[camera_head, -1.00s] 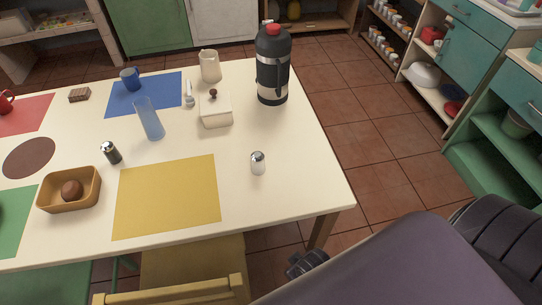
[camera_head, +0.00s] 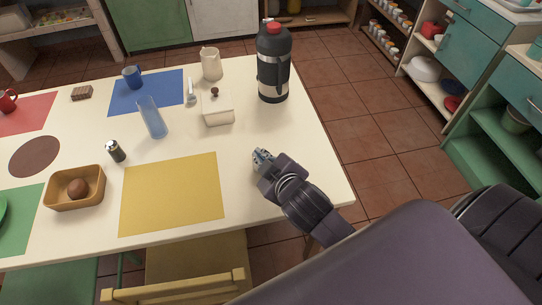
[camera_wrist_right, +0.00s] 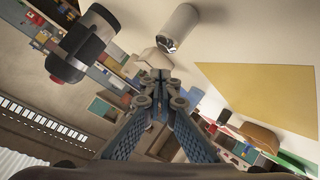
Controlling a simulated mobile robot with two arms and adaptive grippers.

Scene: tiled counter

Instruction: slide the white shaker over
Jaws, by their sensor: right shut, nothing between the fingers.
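The white shaker (camera_wrist_right: 178,27) with a metal cap shows in the right wrist view, just beyond and above my right fingertips. My left gripper is not in view.
A black flask (camera_head: 273,65) stands at the table's back right corner. The table's right edge is close to my right arm.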

